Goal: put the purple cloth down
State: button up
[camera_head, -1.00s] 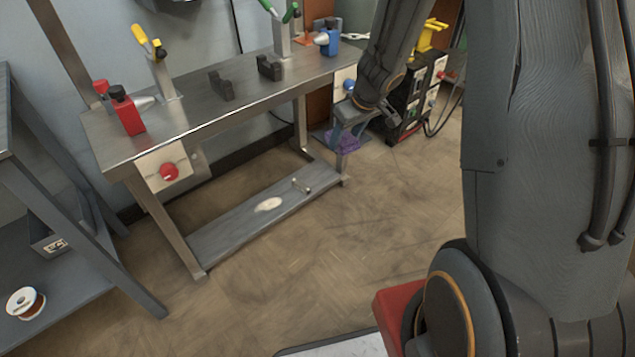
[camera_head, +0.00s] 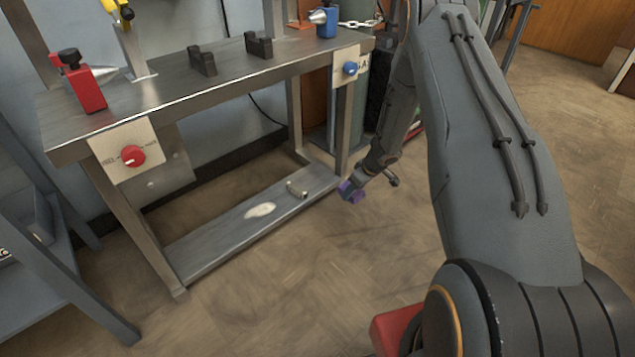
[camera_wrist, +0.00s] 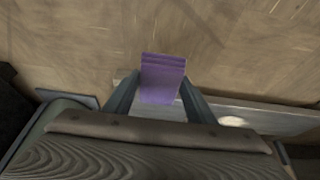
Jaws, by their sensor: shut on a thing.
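The purple cloth (camera_head: 350,192) is in my gripper (camera_head: 360,184), beside the right end of the bench's low shelf in the head view. In the wrist view the cloth (camera_wrist: 162,80) stands out between the two fingers (camera_wrist: 160,98) as a folded purple piece. The fingers are shut on it. The floor and part of the low shelf show behind it. I cannot tell how high the cloth is above them.
The metal workbench (camera_head: 230,85) carries a red clamp block (camera_head: 86,88), a blue one (camera_head: 326,22) and two dark brackets. Its low shelf (camera_head: 220,240) holds a white oval patch (camera_head: 260,210) and a small metal part (camera_head: 297,190). The floor (camera_head: 290,290) in front is clear.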

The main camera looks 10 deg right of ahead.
jog(key=w+a+b, duration=0.2)
jog(key=w, duration=0.3)
jog(key=w+a+b, duration=0.3)
jog(key=w, duration=0.2)
jog(key=w+a+b, duration=0.2)
jog(key=w+a, duration=0.1)
jog(key=w, duration=0.3)
jog(key=shift+a+f+b, duration=0.15)
jog(key=shift+f+b, duration=0.05)
jog(key=shift+b, duration=0.2)
jog(key=shift+f+b, duration=1.25)
jog(key=shift+f, duration=0.45)
